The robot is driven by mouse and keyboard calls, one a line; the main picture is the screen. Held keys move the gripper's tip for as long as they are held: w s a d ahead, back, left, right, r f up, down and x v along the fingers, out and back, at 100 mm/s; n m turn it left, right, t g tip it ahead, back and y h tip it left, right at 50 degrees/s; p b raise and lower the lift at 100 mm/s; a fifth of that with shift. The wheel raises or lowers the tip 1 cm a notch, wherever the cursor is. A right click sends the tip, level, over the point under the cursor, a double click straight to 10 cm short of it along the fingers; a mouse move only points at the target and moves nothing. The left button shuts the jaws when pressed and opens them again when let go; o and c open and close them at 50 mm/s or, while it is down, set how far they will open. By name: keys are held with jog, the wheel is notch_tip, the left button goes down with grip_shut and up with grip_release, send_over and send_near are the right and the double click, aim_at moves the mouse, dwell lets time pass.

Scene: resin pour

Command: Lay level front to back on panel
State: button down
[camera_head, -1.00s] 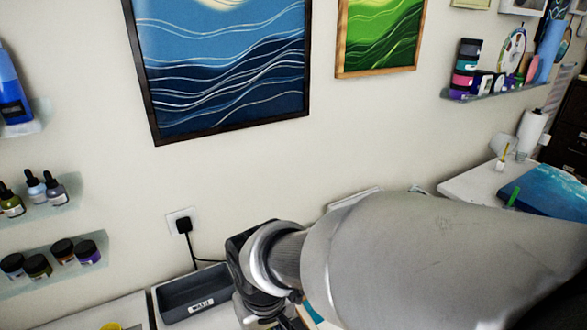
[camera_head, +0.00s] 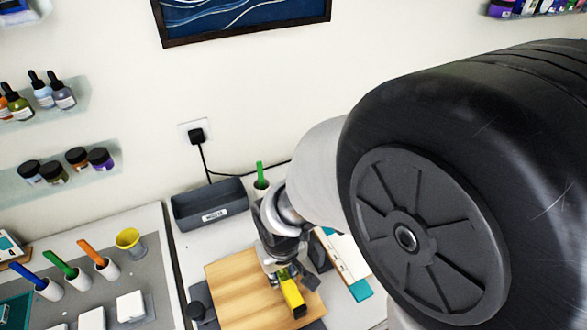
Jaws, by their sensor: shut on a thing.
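The yellow level (camera_head: 292,294) is in my gripper (camera_head: 282,272), over the right part of the wooden panel (camera_head: 232,286). My gripper is shut on it and partly covers its far end. The level's near end points toward the bottom of the picture, tilted a little to the right. I cannot tell whether the level touches the panel or hangs just above it. The panel is light wood with visible grain, and its right side is partly hidden by my gripper.
A dark grey bin (camera_head: 210,206) stands behind the panel. A white-and-teal item (camera_head: 345,262) lies at the right. On the left bench stand a yellow cup (camera_head: 128,241), colored-handled tools in white holders (camera_head: 107,268) and white blocks (camera_head: 131,306). My arm fills the right side.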

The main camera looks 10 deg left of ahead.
aim_at(284, 276)
jog(key=shift+f+b, duration=0.45)
jog(key=shift+f, duration=0.05)
jog(key=c, duration=1.4)
grip_release()
jog(key=shift+o, duration=0.2)
jog(key=shift+r, duration=0.1)
notch_tip(284, 276, up, 13)
jog(key=s+p, duration=0.1)
jog(key=p, duration=0.4)
jog(key=s+d+r+m+t, duration=0.1)
jog(key=s+d+r+m, duration=0.2)
jog(key=d, duration=0.7)
jog(key=s+d+r+m+t, duration=0.2)
jog(key=s+d+r, duration=0.3)
jog(key=d+r, duration=0.3)
jog(key=shift+s+d+r+m+h, duration=0.25)
jog(key=shift+d+m, duration=0.45)
jog(key=shift+d, duration=0.55)
jog(key=shift+w+f, duration=0.1)
